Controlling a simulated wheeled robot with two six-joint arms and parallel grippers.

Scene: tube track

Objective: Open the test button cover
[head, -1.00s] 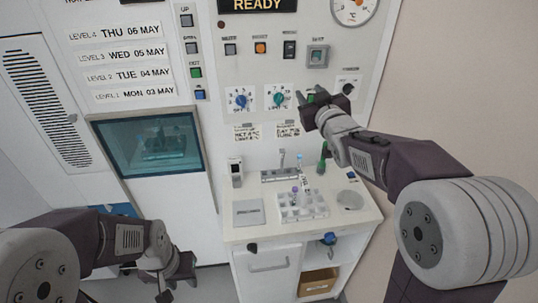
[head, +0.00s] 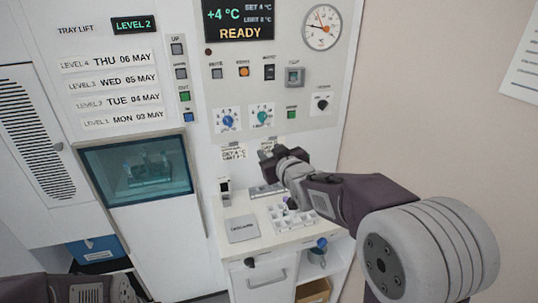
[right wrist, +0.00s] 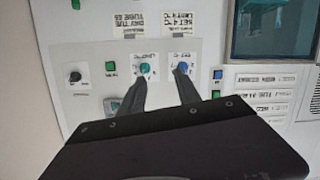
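In the right wrist view, which shows the panel upside down, the cover (right wrist: 112,105) is partly hidden by a finger. My right gripper (head: 268,158) is below the two knobs, lower than the cover and to its left. In the right wrist view my right gripper (right wrist: 162,76) has its fingers apart, with nothing between them. My left gripper is out of view; only its arm shows at bottom left.
A blue knob (head: 228,121) and a teal knob (head: 262,116) sit below the cover. A green button (head: 291,113) and a black knob (head: 322,103) are nearby. A counter with a white rack (head: 304,217) lies below.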

